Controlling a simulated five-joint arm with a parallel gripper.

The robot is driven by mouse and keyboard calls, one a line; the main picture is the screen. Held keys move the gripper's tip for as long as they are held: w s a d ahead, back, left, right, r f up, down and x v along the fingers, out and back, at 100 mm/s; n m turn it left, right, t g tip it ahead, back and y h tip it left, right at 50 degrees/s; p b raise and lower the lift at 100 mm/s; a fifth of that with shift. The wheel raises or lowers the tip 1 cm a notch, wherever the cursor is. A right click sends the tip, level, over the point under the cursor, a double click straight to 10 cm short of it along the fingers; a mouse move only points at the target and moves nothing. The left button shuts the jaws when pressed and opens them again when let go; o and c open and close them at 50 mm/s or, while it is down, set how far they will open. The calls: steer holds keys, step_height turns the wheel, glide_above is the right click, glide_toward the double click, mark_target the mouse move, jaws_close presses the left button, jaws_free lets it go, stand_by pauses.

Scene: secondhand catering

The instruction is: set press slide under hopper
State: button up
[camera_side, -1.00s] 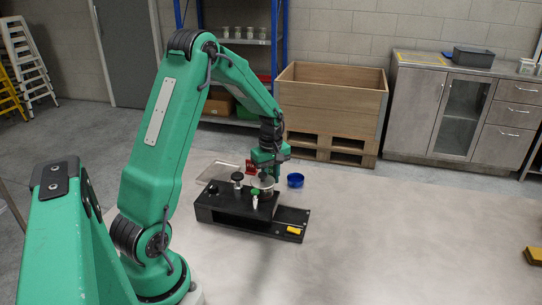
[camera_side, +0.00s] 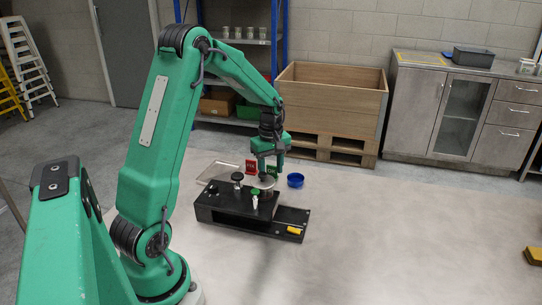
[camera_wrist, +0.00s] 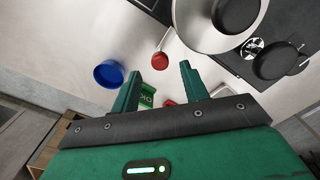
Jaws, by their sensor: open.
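The press (camera_side: 232,207) is a long black block on the pale table. Its low slide rail (camera_side: 288,218) sticks out at the right, with a yellow piece (camera_side: 293,230) near its front end. A round silver part (camera_side: 267,185), perhaps the hopper, stands on top beneath my gripper; in the wrist view it is a pale disc (camera_wrist: 196,22) with a black knob. My gripper (camera_side: 269,168) is just above and behind it, open, with nothing between the fingers (camera_wrist: 159,68). A red knob on a thin stem (camera_wrist: 160,60) shows beyond the fingertips. The slide's inner part is hidden.
A blue bowl (camera_side: 295,180) stands right of my gripper. A red sign (camera_side: 251,166) and a green OK sign (camera_wrist: 148,95) stand behind the press. A clear tray (camera_side: 215,171) lies at the back left.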

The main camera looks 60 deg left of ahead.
steer(key=shift+r, duration=2.2)
steer(key=shift+d+r, duration=0.2)
steer(key=s+d+r+m+t, duration=0.2)
steer(key=s+d+r+m, duration=0.35)
steer(key=d, duration=0.25)
steer(key=s+d+r+m+t, duration=0.2)
steer(key=s+d+r+m, duration=0.3)
steer(key=d, duration=0.4)
steer(key=s+d+m+t, duration=0.1)
steer(key=s+d+m, duration=0.3)
steer(key=s+m, duration=0.2)
steer(key=shift+d+r+m+t, duration=0.35)
steer(key=shift+r+m, duration=0.1)
steer(key=shift+m, duration=0.3)
